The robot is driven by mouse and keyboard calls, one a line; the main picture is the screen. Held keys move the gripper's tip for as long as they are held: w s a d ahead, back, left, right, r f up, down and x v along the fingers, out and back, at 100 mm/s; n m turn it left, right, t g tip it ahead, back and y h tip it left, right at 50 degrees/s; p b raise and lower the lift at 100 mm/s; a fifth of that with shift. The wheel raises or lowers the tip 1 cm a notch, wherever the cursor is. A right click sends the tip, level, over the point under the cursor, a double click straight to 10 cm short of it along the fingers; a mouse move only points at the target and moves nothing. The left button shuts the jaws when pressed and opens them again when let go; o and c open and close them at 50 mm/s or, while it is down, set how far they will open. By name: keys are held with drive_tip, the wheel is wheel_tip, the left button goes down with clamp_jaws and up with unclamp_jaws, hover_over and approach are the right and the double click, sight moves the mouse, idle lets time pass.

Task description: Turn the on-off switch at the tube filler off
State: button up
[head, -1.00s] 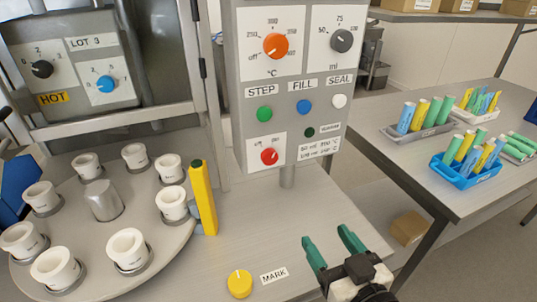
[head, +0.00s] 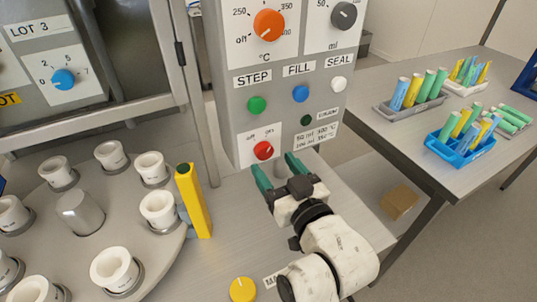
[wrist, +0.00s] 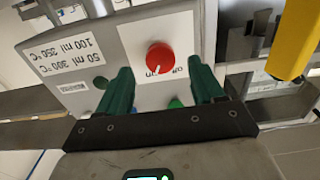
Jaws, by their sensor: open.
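The on-off switch is a red round knob (head: 263,150) on a white plate at the lower left of the grey control panel (head: 228,110). It also shows in the wrist view (wrist: 160,57), where the panel appears upside down. Its white mark points toward the lower left there, by the label that seems to read "on"; "off" is to the right. My gripper (head: 277,170) is open with green fingers, just below and in front of the knob. In the wrist view the knob lies beyond the fingertips, between them and apart from them.
An orange dial (head: 270,25) and a grey dial (head: 344,15) sit above on the panel. Green (head: 257,104), blue (head: 300,94) and white (head: 338,84) buttons are between. A yellow post (head: 195,203) stands left of my gripper, beside the turntable (head: 60,245) with white cups.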

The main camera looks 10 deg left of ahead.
sight(266, 154)
drive_tip(key=shift+x, duration=1.75)
drive_tip(key=shift+c, duration=0.4)
drive_tip(key=c, duration=1)
drive_tip(key=shift+o, duration=0.2)
drive_tip(key=shift+n, duration=0.4)
drive_tip(key=n+b, duration=0.1)
drive_tip(key=n, duration=0.3)
drive_tip(key=shift+d+n, duration=0.1)
drive_tip(key=shift+n, duration=0.2)
drive_tip(key=n+b, duration=0.2)
drive_tip(key=n, duration=0.4)
drive_tip(key=shift+r+n, duration=0.1)
drive_tip(key=shift+n, duration=0.3)
